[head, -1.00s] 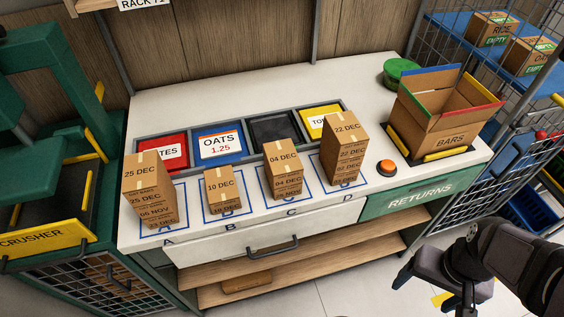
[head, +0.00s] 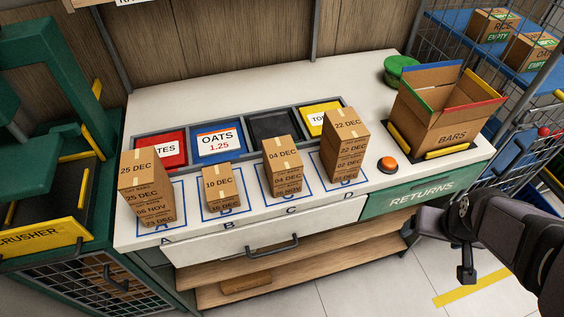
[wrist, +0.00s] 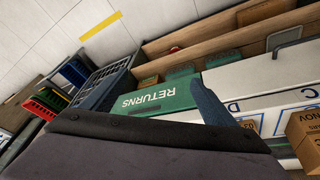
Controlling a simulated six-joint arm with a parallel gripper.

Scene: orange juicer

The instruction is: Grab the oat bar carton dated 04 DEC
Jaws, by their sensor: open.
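The carton dated 04 DEC (head: 283,152) tops the brown stack in the square marked C, third from the left on the white counter. Its top label reads 04 DEC, and a 04 DEC label also shows on the stack's front; the lowest print is too small to read. My gripper (head: 448,248) is open and empty at the lower right, in front of the RETURNS drawer and well apart from the stack. In the wrist view one dark finger (wrist: 208,103) overlaps the drawer front. A carton stack (wrist: 304,135) is cut off at the right edge there.
Neighbouring stacks are topped 10 DEC (head: 218,183) on the left and 22 DEC (head: 346,125) on the right, close beside. A drawer handle (head: 272,248) juts out below the counter.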

